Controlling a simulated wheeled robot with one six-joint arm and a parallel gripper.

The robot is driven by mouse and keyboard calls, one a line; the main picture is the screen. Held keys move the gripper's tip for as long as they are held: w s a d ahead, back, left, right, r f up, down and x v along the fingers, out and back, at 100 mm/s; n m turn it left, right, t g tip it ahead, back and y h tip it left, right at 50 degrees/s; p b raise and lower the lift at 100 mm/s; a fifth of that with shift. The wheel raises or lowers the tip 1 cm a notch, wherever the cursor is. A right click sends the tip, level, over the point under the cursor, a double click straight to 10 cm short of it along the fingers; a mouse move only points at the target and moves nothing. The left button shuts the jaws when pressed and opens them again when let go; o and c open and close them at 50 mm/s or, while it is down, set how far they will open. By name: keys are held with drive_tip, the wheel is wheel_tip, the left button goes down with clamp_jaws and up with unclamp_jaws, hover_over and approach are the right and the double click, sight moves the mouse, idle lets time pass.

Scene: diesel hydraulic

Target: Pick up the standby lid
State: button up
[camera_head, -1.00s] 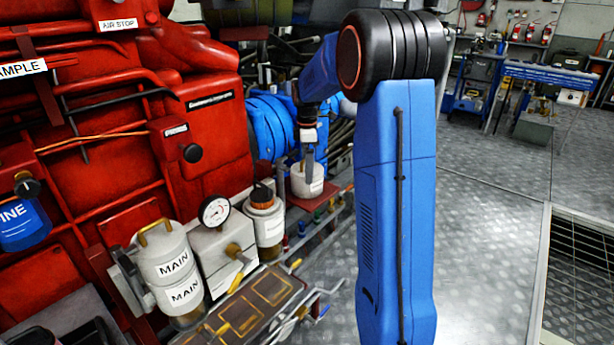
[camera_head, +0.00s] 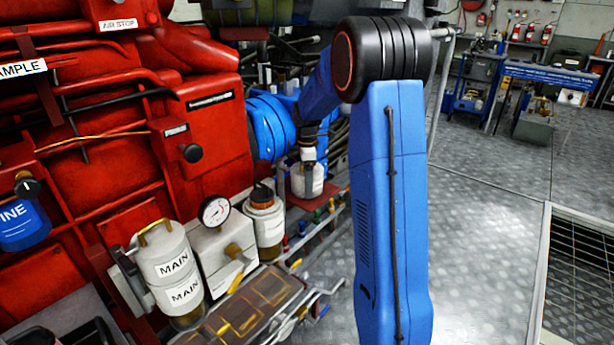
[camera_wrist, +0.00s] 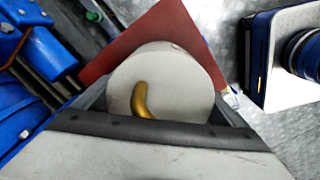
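The lid, a white round cylinder (camera_head: 316,182) with a brass handle, sits on a red plate in the head view. I see no label on it. In the wrist view the lid (camera_wrist: 180,75) fills the middle, and its curved brass handle (camera_wrist: 140,101) points towards me. My gripper (camera_head: 308,166) is at the lid, reaching it from above in the head view. In the wrist view my gripper's grey fingers (camera_wrist: 165,98) are spread wide, one on each side of the lid. Their tips are partly hidden, and I cannot tell whether they touch it.
The red plate (camera_wrist: 110,65) juts out beside the engine's lower pipes. A white canister marked MAIN (camera_head: 172,262), a pressure gauge (camera_head: 214,211) and another labelled white canister (camera_head: 266,222) stand at left. Red engine panels (camera_head: 110,200) rise behind. Open metal floor (camera_head: 480,220) lies at right.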

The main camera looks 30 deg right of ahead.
drive_tip(key=c, duration=0.5)
